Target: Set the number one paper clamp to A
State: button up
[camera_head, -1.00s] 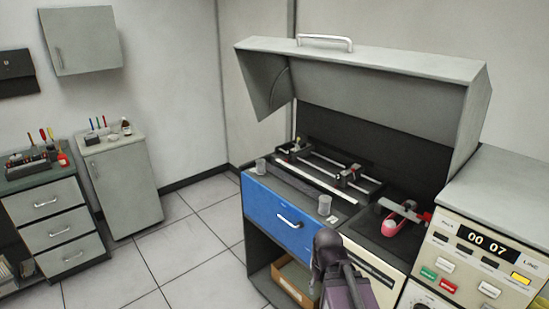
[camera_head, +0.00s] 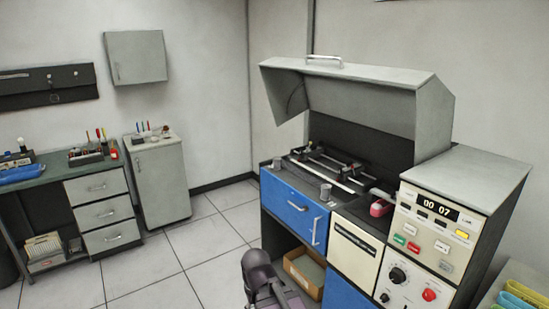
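The grey machine with its hood (camera_head: 350,85) raised stands right of centre. Under the hood, a rail assembly (camera_head: 325,170) with silver bars lies in the dark bed. Small black clamp-like blocks sit on it, one near the right end (camera_head: 353,170) and one at the far left end. I cannot read any number or letter on them, so I cannot tell which is number one or how it is set. A dark, purplish part of my arm shows at the bottom. My gripper's fingers are not visible.
The blue drawer (camera_head: 293,206) under the bed is shut. A pink-red object (camera_head: 380,208) sits beside the control panel (camera_head: 432,225), which reads 00 07. A cardboard box (camera_head: 304,272) is in the open space below. Tiled floor (camera_head: 165,258) is clear to the left.

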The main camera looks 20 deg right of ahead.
aim_at(316, 153)
jog(key=z, duration=0.05)
jog(key=k, duration=0.2)
jog(key=i, duration=1.25)
jog(key=z, duration=0.55)
jog(key=i, duration=1.45)
jog(key=z, duration=0.45)
